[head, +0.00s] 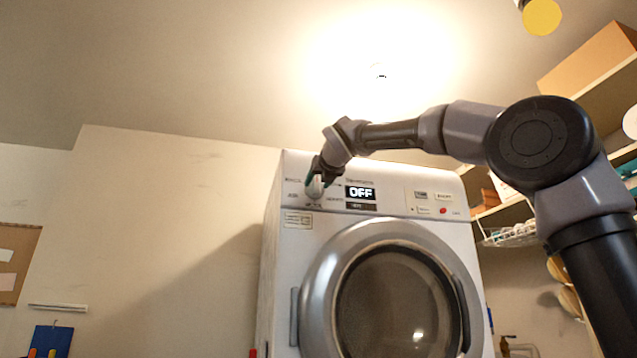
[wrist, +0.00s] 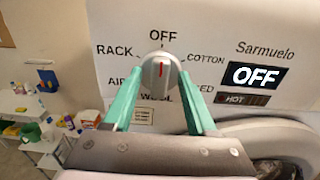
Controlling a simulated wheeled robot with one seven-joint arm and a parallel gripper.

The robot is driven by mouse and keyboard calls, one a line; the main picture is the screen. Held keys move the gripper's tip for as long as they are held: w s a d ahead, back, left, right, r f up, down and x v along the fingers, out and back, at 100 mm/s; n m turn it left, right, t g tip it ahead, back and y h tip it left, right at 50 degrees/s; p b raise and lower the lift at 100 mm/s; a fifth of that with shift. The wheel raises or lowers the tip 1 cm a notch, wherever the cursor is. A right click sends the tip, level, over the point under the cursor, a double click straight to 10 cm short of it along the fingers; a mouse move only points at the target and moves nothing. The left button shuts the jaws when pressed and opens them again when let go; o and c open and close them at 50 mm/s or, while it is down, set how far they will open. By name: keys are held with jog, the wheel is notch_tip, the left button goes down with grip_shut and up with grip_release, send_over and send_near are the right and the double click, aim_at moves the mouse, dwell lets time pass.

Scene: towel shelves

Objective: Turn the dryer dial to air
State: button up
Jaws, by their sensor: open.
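The dryer (head: 283,250) stands upright ahead, with a grey dial (wrist: 160,72) on its front panel. In the wrist view the dial's red mark points up at OFF. RACK is at its left, COTTON at its right and a partly hidden "AI" label at lower left; the lower labels are partly covered by the fingers. The display (wrist: 254,76) reads OFF, with HOT below. My gripper (wrist: 159,80) is open, its teal fingers one on each side of the dial. I cannot tell whether they touch it. The dial also shows in the head view (head: 315,188).
The round dryer door (head: 318,290) is shut below the panel. A red button (head: 443,211) is at the panel's right. Loaded shelves (head: 590,95) stand at right. Low shelves with bottles (wrist: 30,105) are at left in the wrist view.

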grip_shut()
jog(key=shift+m, duration=0.3)
